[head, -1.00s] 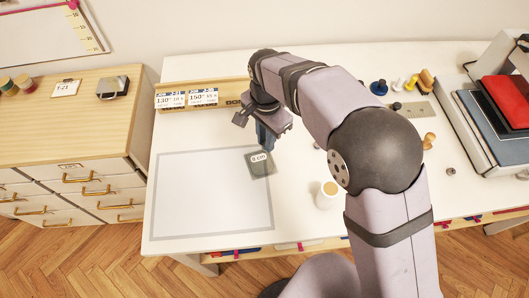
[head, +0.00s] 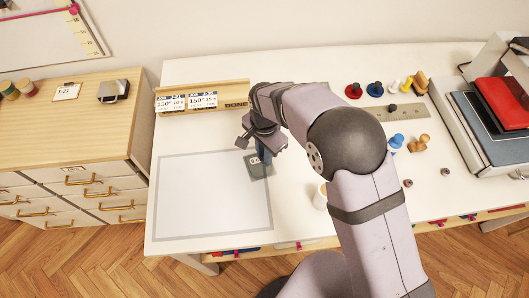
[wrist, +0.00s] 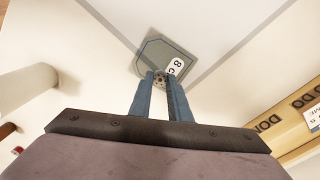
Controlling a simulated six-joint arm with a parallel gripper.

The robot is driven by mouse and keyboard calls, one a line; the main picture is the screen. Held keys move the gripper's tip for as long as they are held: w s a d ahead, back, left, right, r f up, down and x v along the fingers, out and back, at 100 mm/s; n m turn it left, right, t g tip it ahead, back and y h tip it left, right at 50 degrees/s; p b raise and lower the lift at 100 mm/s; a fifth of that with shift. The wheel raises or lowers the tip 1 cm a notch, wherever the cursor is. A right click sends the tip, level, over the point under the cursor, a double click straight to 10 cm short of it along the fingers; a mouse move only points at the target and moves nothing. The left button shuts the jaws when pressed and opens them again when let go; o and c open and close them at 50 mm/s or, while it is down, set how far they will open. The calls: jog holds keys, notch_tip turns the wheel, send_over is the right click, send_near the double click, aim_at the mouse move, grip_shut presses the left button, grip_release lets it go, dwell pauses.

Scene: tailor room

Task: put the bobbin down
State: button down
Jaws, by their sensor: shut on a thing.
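My gripper (head: 262,157) is over the dark 8 cm plate at the right edge of the outlined area. In the wrist view its blue fingers (wrist: 161,78) are shut on a small, dark metal bobbin with holes (wrist: 160,80), held between the fingertips. The bobbin overlaps the lower edge of the 8 cm plate (wrist: 150,55) in that view; I cannot tell whether it touches. In the head view the plate (head: 260,172) lies flat, partly hidden by the fingers, and the bobbin cannot be made out.
The pale outlined area (head: 210,195) is empty. A label rail (head: 235,103) stands behind. A white cup (head: 320,197) is right of the plate, partly behind my arm.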

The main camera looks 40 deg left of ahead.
jog(key=shift+f, duration=0.1)
jog(key=c, duration=2.1)
grip_release()
jog(key=shift+f, duration=0.1)
jog(key=o, duration=0.4)
jog(key=shift+o, duration=0.2)
notch_tip(320, 180, up, 12)
jog(key=b, duration=0.4)
jog(key=shift+r, duration=0.25)
jog(key=shift+w, duration=0.1)
